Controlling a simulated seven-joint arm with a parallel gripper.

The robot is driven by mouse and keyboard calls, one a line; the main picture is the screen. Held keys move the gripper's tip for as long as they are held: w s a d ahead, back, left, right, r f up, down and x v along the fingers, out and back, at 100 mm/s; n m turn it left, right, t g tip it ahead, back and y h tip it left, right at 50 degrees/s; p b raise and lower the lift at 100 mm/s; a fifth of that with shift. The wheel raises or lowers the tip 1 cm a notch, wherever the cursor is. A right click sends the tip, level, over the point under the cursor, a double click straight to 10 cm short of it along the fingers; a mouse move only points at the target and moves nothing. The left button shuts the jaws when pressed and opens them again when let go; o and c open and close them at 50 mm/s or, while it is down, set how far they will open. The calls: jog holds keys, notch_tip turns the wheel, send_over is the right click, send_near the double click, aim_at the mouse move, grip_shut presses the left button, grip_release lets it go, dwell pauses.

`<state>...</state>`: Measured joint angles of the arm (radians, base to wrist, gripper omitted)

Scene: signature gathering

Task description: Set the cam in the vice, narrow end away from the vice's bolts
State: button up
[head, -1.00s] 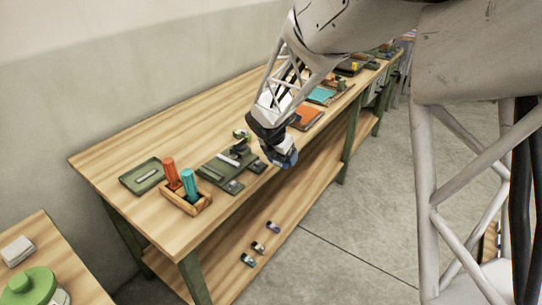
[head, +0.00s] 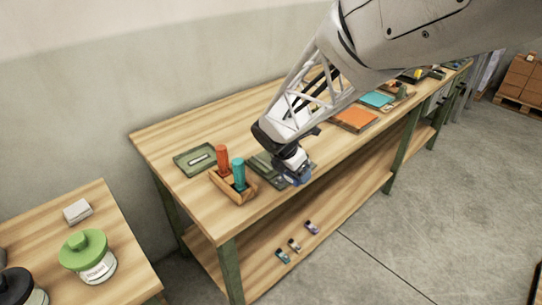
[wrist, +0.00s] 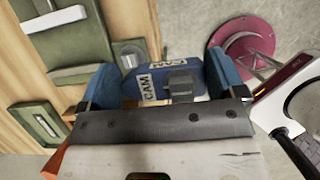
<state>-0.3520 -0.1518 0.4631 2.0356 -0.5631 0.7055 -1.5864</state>
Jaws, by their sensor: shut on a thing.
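My gripper (wrist: 162,84) has blue fingers, shut on the cam (wrist: 185,66), a blue piece with white "CAM" labels and a grey block on its face. In the head view my gripper (head: 294,172) is at the bench's front edge, beside a dark green plate (head: 262,163) and partly covering it. The wrist view shows a green fixture (wrist: 75,62) with a white bar and a grey round-topped part at left, apart from the cam. I cannot make out the vice and its bolts for certain, nor which end of the cam is narrow.
A wooden holder (head: 222,189) with orange and teal handles stands left of my gripper. A green tray (head: 182,162) lies behind it. Several small parts lie on the lower shelf (head: 270,262). An orange panel (head: 354,118) is farther along the bench.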

aim_at(286, 174)
jog(key=shift+s+a+r, duration=0.15)
jog(key=shift+s+a, duration=0.9)
jog(key=w+a, duration=0.1)
jog(key=w, duration=0.4)
jog(key=w+a+f, duration=0.1)
jog(key=w+a, duration=0.1)
jog(key=w, duration=0.3)
jog(key=w+a, duration=0.1)
jog(key=w, duration=0.4)
jog(key=shift+w+a+f, duration=0.2)
jog(key=shift+a+f, duration=0.05)
jog(key=shift+a, duration=0.05)
jog(key=shift+f, duration=1.8)
jog(key=o, duration=1)
jog(key=shift+f, duration=0.1)
